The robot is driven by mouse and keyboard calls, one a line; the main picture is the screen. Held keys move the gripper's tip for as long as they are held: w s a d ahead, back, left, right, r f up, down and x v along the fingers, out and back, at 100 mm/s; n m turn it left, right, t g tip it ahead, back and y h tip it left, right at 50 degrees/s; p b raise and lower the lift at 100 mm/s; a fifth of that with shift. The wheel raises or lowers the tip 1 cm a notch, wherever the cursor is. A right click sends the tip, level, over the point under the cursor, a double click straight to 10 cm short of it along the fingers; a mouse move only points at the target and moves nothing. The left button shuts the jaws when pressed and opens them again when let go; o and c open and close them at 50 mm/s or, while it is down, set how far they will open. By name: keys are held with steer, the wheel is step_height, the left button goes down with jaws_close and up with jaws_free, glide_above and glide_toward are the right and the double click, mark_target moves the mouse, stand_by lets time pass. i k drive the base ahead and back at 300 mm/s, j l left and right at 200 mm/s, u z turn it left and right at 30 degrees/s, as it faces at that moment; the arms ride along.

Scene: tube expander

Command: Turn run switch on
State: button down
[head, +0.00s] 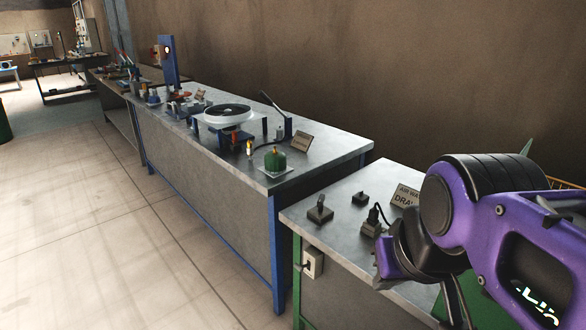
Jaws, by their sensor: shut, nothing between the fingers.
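I cannot tell for sure which control is the run switch. A small dark box with an upright lever (320,210) stands on the near bench top. Another small dark box with a knob (361,198) sits behind it to the right. A dark box with a plugged-in cable (371,228) is beside my purple arm. My gripper (386,266) is at the right, partly hidden by my own arm links, close to the cable box in the picture. It is shut and holds nothing; contact with the box cannot be judged.
A sign reading "DRA..." (405,196) is partly covered by my arm. A socket with a plug (312,263) is on the near bench's front. The longer blue-legged bench (318,158) holds a round black-topped machine (228,112) and a green canister (275,159). The floor at left is clear.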

mark_target(320, 203)
steer(key=i+j+z, duration=0.45)
steer(key=j, duration=0.25)
steer(key=i+j+z, duration=0.4)
steer(key=j, duration=0.4)
steer(key=k+j, duration=0.15)
steer(key=i+j+z, duration=0.25)
steer(key=i+j, duration=0.05)
